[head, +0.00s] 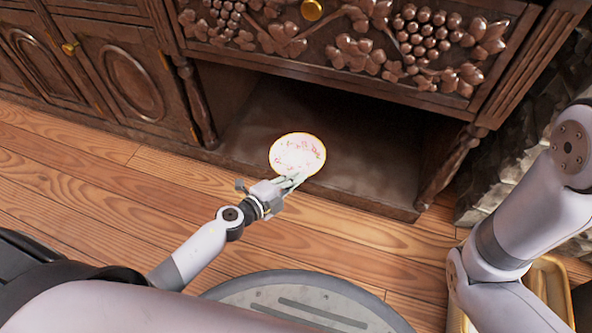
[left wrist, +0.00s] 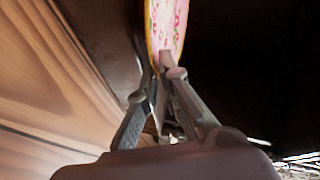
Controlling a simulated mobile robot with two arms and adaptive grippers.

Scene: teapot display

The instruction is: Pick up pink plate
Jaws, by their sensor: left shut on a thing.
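The pink plate (head: 297,152) is round and whitish with pink flower marks and a gold rim. In the head view it is at the front of the cabinet's open bottom shelf. My left gripper (head: 291,181) is at the plate's near edge, shut on it. In the left wrist view the plate (left wrist: 166,25) stands edge-on at the top, its rim between the fingertips (left wrist: 160,66). I cannot tell whether the plate touches the shelf. My right gripper is out of view; only part of the right arm shows.
The dark carved wooden cabinet (head: 345,40) has the open shelf (head: 370,165) under its drawer, with turned posts at both sides. A stone wall (head: 515,150) is at the right. A gold tray (head: 547,283) lies at the lower right. The wooden floor (head: 120,195) is clear at the left.

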